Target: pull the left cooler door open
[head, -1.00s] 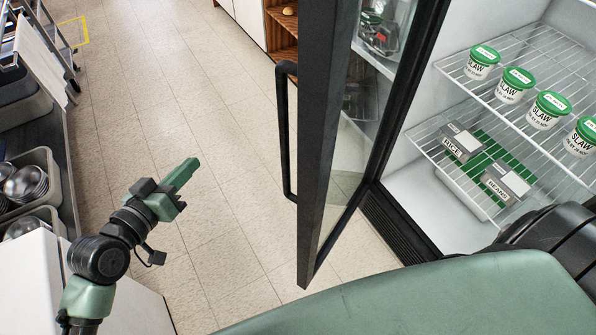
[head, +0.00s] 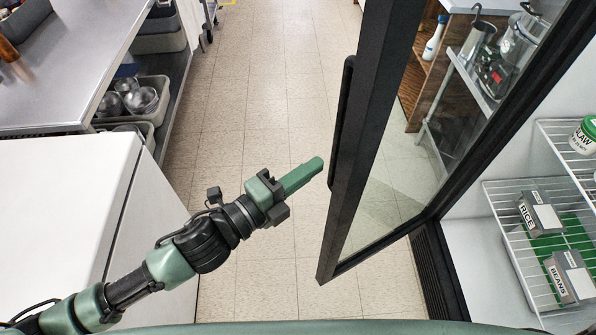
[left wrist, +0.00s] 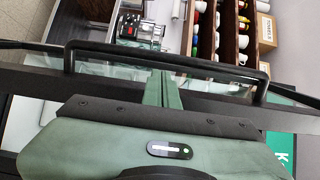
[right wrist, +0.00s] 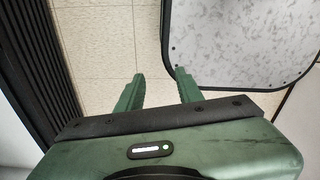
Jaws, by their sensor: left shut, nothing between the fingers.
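The left cooler door (head: 368,110), a glass door with a black frame, stands open, swung out from the cooler. Its black bar handle (head: 342,125) is on the near face; in the left wrist view the handle (left wrist: 165,54) runs across the picture. My left gripper (head: 317,164) is shut and empty, its tips close to the handle's lower part. In the left wrist view its fingers (left wrist: 160,78) point at the bar; I cannot tell whether they touch it. My right gripper (right wrist: 157,84) is open and empty, above the tiled floor, and outside the head view.
Inside the cooler, wire shelves hold a rice box (head: 541,214), a beans box (head: 570,277) and a slaw tub (head: 584,136). A white cabinet (head: 60,205) and a steel counter (head: 70,62) with bins stand at left. The floor aisle (head: 255,110) between is clear.

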